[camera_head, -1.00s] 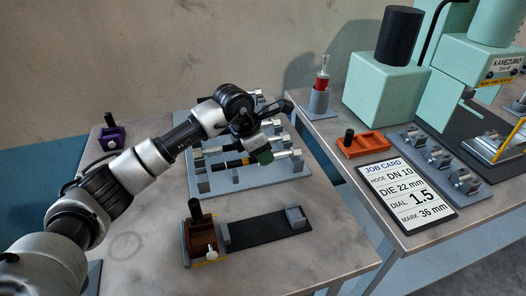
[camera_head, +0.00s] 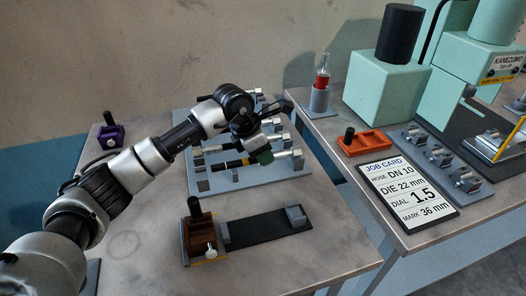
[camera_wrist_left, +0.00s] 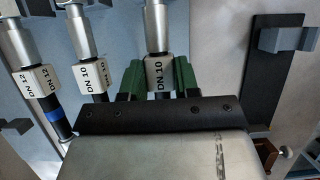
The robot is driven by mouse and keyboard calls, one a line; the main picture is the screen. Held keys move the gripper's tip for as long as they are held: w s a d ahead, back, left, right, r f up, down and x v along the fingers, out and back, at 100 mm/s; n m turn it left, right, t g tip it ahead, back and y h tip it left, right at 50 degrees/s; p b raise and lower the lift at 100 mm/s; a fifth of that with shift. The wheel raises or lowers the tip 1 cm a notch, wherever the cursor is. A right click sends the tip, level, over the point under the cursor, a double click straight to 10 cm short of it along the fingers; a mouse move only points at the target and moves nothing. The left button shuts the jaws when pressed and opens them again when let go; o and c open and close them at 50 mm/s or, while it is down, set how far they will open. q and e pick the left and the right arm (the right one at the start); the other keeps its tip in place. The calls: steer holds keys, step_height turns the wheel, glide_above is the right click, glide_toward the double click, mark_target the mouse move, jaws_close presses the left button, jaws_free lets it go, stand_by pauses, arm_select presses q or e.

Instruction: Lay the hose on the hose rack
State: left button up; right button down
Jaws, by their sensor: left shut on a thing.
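My left gripper (camera_head: 262,154), with green fingertips, is shut on the DN 10 fitting of a hose. In the left wrist view its fingers sit on either side of the metal DN 10 fitting (camera_wrist_left: 160,76). In the head view this black hose with a yellow band (camera_head: 235,163) lies along the front of the grey hose rack (camera_head: 222,185). I cannot tell whether it rests in the supports or just above them. Other hoses with silver ends (camera_head: 280,139) lie behind it. A DN 10 hose (camera_wrist_left: 90,74) and a blue-banded DN 12 hose (camera_wrist_left: 42,82) show beside it.
In front stands a black strip with grey blocks (camera_head: 265,230) and a brown box with a black knob (camera_head: 199,238). A purple holder (camera_head: 110,137) is at the left. A job card (camera_head: 409,194), an orange tray (camera_head: 364,145) and a green machine (camera_head: 385,95) occupy the right table.

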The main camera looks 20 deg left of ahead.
arm_select(q)
steer(key=shift+f, duration=0.25)
steer(key=o, duration=1.1)
steer(key=b+v, duration=0.1)
steer(key=v, duration=1)
steer(key=shift+b, duration=0.3)
